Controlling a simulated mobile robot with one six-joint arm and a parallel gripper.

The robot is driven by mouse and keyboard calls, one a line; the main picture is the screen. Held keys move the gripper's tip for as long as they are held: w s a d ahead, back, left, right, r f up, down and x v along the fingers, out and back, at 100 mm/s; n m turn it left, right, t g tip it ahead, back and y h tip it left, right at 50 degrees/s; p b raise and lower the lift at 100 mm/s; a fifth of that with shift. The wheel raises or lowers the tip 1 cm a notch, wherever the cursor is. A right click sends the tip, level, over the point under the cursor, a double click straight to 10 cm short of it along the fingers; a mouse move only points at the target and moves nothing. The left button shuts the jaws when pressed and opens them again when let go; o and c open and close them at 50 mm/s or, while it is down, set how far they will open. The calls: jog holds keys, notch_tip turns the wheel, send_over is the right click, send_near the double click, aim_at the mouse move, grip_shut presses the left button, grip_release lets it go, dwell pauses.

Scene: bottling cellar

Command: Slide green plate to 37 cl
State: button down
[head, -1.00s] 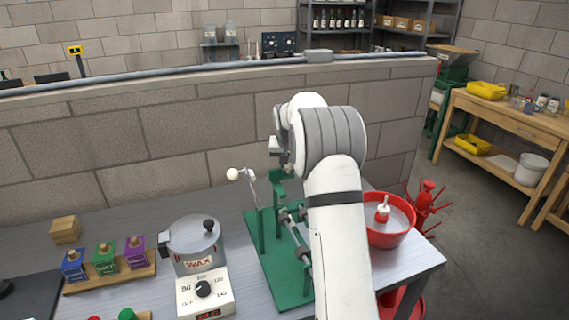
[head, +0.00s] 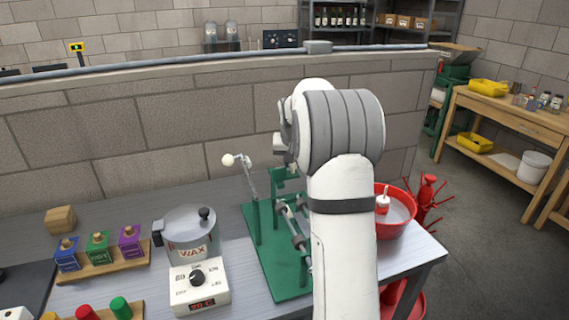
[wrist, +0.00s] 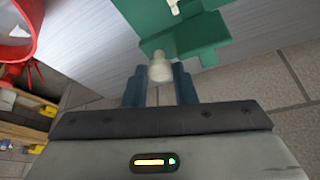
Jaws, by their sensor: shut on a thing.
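A green stand (head: 276,255) with rollers and a lever with a white ball knob stands on the grey bench in the head view. In the wrist view, a flat green plate (wrist: 188,38) carries a pale cream knob (wrist: 160,70). My gripper (wrist: 159,78) has its two blue-grey fingers on either side of this knob and is shut on it. In the head view my white arm covers the stand's right side and hides my gripper. I cannot read any 37 cl mark in either view.
A wax pot (head: 190,236) on its heater stands left of the stand. Blocks on a wooden rack (head: 107,270) are farther left. A red bowl (head: 395,228) sits to the right, near the bench edge. A block wall (head: 150,140) rises close behind the bench.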

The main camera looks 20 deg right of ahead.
jog(key=shift+s, duration=0.1)
jog(key=c, duration=1.2)
grip_release()
jog(key=v, duration=0.7)
jog(key=shift+s+a+r, duration=0.1)
jog(key=shift+s+r, duration=0.1)
jog(key=shift+r, duration=0.15)
jog(key=s+a+n+y, duration=0.1)
jog(key=s+a+n, duration=0.1)
jog(key=s+a, duration=1)
jog(key=s+a+f+n, duration=0.1)
jog(key=s+a+f, duration=0.1)
jog(key=s, duration=0.5)
jog(key=s+a+f+n+g, duration=0.1)
jog(key=s+a+f, duration=0.1)
jog(key=s, duration=0.5)
jog(key=s+a+f+n+y, duration=0.1)
jog(key=s+a+f, duration=0.2)
jog(key=s, duration=0.4)
jog(key=shift+s+a+f+n, duration=0.1)
jog(key=shift+s+f+n, duration=0.15)
jog(key=shift+f+n, duration=0.05)
